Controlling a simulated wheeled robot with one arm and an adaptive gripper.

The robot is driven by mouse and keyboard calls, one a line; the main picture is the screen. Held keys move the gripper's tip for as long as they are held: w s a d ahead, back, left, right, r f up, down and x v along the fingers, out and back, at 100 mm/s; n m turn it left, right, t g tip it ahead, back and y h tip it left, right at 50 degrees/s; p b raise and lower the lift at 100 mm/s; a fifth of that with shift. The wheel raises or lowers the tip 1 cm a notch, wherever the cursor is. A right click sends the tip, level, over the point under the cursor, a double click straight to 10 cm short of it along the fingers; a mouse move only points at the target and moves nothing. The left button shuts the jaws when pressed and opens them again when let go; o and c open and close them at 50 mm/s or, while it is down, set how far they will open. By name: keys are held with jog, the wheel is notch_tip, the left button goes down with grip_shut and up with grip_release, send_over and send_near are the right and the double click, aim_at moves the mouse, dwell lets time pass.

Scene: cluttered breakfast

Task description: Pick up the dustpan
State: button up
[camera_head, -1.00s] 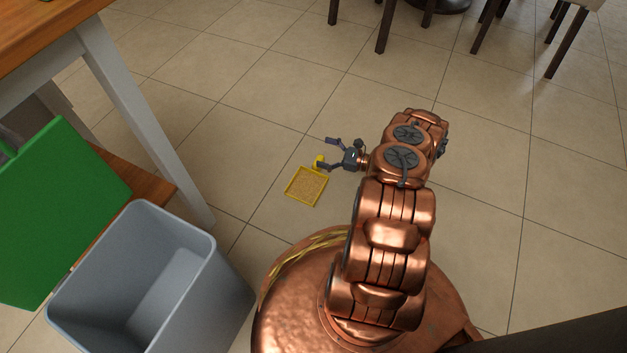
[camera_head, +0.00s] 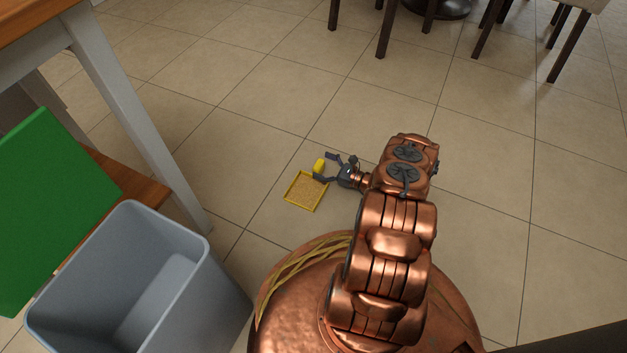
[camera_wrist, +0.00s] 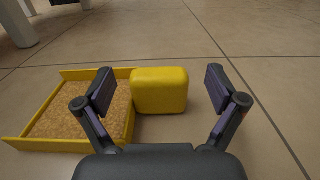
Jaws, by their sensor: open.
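The dustpan is a shallow square pan (camera_head: 305,191) with yellow rims and a brown speckled bottom, lying on the tiled floor. Its stubby yellow handle (camera_head: 319,166) rises at the pan's upper right corner. In the wrist view the handle (camera_wrist: 160,90) stands ahead between my two spread fingers, and the pan (camera_wrist: 80,117) lies to the left, partly behind the left finger. My gripper (camera_head: 325,167) is open and low by the handle; it also shows in the wrist view (camera_wrist: 160,92). I see no clear contact between the fingers and the handle.
A grey bin (camera_head: 140,285) stands at the lower left, beside a green panel (camera_head: 55,205) and a wooden table with a pale leg (camera_head: 140,120). Dark chair legs (camera_head: 388,28) are at the back. The tiled floor around the dustpan is clear.

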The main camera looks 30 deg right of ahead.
jog(key=shift+x, duration=0.8)
jog(key=c, duration=1.3)
